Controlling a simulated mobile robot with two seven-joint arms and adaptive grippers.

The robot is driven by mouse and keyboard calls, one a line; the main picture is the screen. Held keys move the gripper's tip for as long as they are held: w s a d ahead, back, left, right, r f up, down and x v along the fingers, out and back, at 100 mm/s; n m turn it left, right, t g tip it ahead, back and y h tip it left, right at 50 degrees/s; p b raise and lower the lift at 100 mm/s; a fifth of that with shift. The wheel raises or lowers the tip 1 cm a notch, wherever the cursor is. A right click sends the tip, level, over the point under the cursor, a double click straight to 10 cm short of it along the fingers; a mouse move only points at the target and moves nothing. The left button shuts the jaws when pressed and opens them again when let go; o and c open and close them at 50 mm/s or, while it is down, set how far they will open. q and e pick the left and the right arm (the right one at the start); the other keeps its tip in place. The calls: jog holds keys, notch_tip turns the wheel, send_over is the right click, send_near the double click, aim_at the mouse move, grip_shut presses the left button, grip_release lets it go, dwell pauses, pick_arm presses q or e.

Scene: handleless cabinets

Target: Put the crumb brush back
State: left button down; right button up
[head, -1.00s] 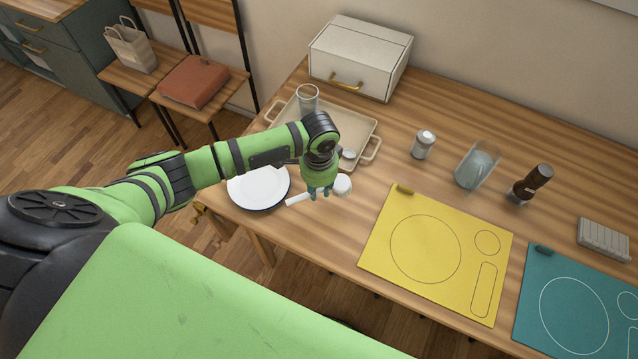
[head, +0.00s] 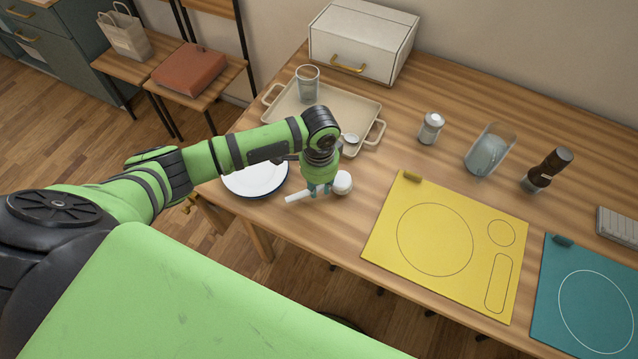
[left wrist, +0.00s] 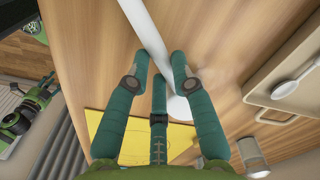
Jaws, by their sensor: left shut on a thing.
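A white crumb brush with a long thin handle (head: 300,197) and a round head (head: 342,182) is at the table's front edge, right of the plate. My left gripper (head: 319,190) is over it with its fingers closed around the handle near the head. In the left wrist view the handle (left wrist: 146,28) runs between the fingertips of my gripper (left wrist: 160,68), and the head is partly hidden behind a finger. I cannot tell whether the brush touches the table or is just above it.
A white plate (head: 250,179) and a beige tray (head: 358,108) with a glass (head: 308,85) and a spoon are close by.

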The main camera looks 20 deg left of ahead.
aim_at(319, 188)
pick_arm(q)
jog(key=shift+f+b, duration=0.3)
jog(key=shift+f, duration=0.4)
jog(key=c, duration=1)
grip_release()
notch_tip(319, 188, up, 12)
jog(key=shift+r, duration=0.1)
